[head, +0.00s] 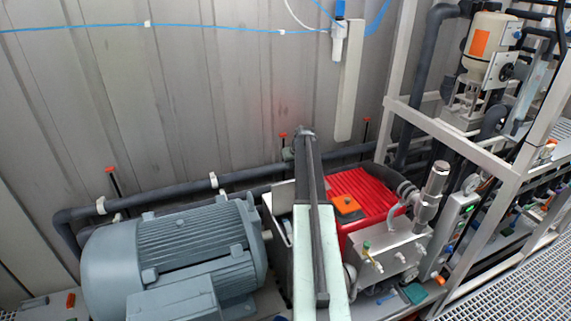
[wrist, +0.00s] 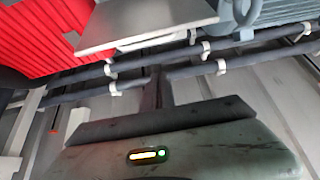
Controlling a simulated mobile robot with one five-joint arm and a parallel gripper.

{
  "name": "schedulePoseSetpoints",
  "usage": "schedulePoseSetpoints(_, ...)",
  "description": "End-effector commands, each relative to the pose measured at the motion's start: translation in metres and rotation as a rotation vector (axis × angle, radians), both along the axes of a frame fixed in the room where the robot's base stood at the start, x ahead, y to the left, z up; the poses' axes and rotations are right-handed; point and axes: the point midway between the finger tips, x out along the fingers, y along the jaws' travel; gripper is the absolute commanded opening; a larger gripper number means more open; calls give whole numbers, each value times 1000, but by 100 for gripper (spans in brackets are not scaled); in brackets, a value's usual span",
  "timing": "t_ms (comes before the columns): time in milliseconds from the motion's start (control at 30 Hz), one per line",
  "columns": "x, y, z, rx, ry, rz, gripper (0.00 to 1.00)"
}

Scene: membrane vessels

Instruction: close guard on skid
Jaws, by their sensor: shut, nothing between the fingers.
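A grey sheet-metal guard (head: 281,232) stands between the grey motor (head: 175,255) and the red pump (head: 365,200) in the head view. My arm covers much of it, so its hinge side and how far it stands open cannot be told there. In the wrist view a flat grey plate of the guard (wrist: 147,22) shows at the top, between the red pump's ribs (wrist: 40,35) and the motor (wrist: 270,10). My gripper (head: 305,133) is beyond the guard, near the wall side, shut and empty. In the wrist view it (wrist: 158,90) is below the plate and apart from it.
Dark pipes (head: 150,202) with white clips run along the wall behind the motor and pump. A metal block with a silver cylinder (head: 431,195) stands right of the pump. A white frame (head: 450,140) rises at the right. A pale vertical duct (head: 350,80) hangs on the wall.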

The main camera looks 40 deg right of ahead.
Motion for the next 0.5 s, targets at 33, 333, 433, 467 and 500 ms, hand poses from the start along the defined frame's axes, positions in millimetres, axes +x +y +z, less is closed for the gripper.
schedulePoseSetpoints(33, -3, -16, 6, -6, -7, -10, 0)
schedulePoseSetpoints(333, -3, -24, -2, -14, -14, -14, 0)
schedulePoseSetpoints(433, 2, -27, -13, -13, -13, -14, 0)
schedulePoseSetpoints(467, 4, -27, -17, -13, -13, -15, 0)
schedulePoseSetpoints(500, 8, -29, -24, -13, -13, -15, 0)
